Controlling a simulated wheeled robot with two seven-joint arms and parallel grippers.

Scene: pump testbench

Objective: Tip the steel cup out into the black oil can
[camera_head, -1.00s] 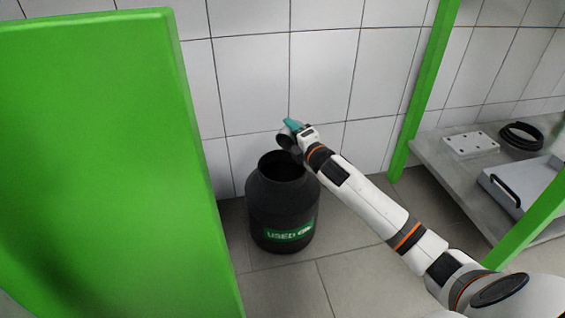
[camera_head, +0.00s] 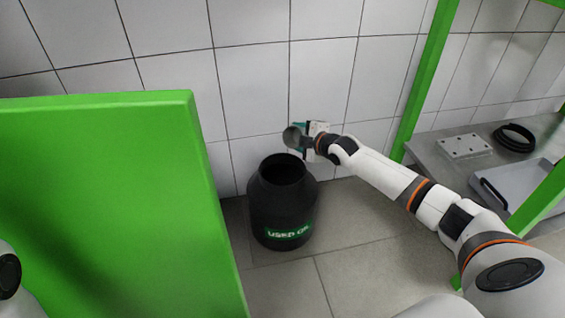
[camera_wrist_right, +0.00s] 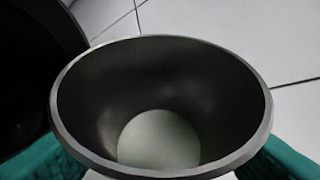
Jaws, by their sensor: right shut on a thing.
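The steel cup (camera_head: 291,137) is held above the back right of the black oil can's mouth in the head view. Its tilt is hard to judge there. My right gripper (camera_head: 300,137), with teal fingers, is shut on the cup. In the right wrist view the cup (camera_wrist_right: 160,95) fills the middle, with a teal finger on each side. Its inner wall is dark and a pale round patch shows at its bottom; I see no clear liquid. The black oil can (camera_head: 281,205) stands open on the floor, labelled "USED OIL". My left gripper is not in view.
A big green panel (camera_head: 110,210) stands left of the can. A green post (camera_head: 420,85) and a grey shelf (camera_head: 440,158) with a perforated plate (camera_head: 465,146), a black ring (camera_head: 514,138) and a grey tray (camera_head: 525,182) are on the right. The tiled wall is behind.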

